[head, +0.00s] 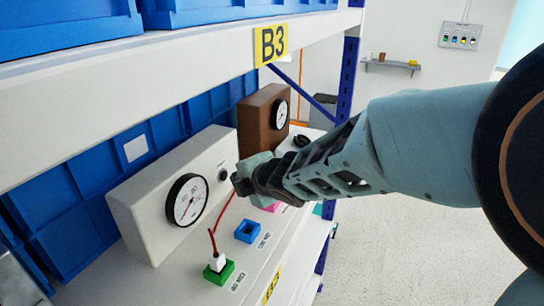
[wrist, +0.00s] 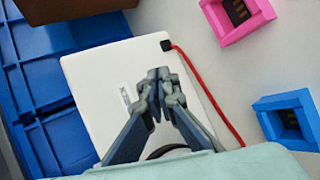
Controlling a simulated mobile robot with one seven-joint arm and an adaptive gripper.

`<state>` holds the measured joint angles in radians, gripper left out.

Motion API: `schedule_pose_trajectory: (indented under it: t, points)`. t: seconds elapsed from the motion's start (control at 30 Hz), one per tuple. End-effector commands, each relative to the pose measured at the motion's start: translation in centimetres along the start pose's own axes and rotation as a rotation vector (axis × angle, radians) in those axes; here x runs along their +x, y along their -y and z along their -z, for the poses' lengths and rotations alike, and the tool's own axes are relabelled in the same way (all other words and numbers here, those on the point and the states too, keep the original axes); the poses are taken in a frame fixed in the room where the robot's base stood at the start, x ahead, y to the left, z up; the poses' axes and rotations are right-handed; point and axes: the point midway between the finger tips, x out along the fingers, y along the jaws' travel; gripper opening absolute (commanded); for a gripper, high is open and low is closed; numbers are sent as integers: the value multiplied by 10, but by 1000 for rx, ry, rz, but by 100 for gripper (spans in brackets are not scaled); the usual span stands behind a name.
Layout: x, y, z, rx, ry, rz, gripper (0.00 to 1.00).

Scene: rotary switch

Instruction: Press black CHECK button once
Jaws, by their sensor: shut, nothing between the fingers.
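The white box (head: 150,205) on the shelf carries a round gauge (head: 187,200) and a small black button (head: 223,174) to the gauge's right, with a small label above it too small to read. My gripper (head: 238,181) is shut and empty, its tips just right of the black button; I cannot tell whether they touch it. In the wrist view my gripper (wrist: 160,75) lies over the white box (wrist: 90,75), beside a small label (wrist: 127,94). The button is not visible there, probably hidden by the fingers; the gauge is mostly hidden too.
A red cable (wrist: 205,88) runs from the box's black corner piece. A green socket (head: 218,273) holds a white plug. Blue (head: 248,231) and pink (wrist: 236,17) sockets sit nearby. A brown gauge box (head: 262,120) stands behind; a shelf beam (head: 190,75) spans above.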

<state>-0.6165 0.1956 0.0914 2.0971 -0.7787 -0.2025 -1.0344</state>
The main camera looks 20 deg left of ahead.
Motion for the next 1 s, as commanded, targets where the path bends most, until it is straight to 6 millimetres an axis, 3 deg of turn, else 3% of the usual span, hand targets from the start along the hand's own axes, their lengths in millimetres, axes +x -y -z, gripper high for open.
schedule_pose_trajectory:
  t: [1.0]
  points:
    - [6,-4,5,0,0,0,0]
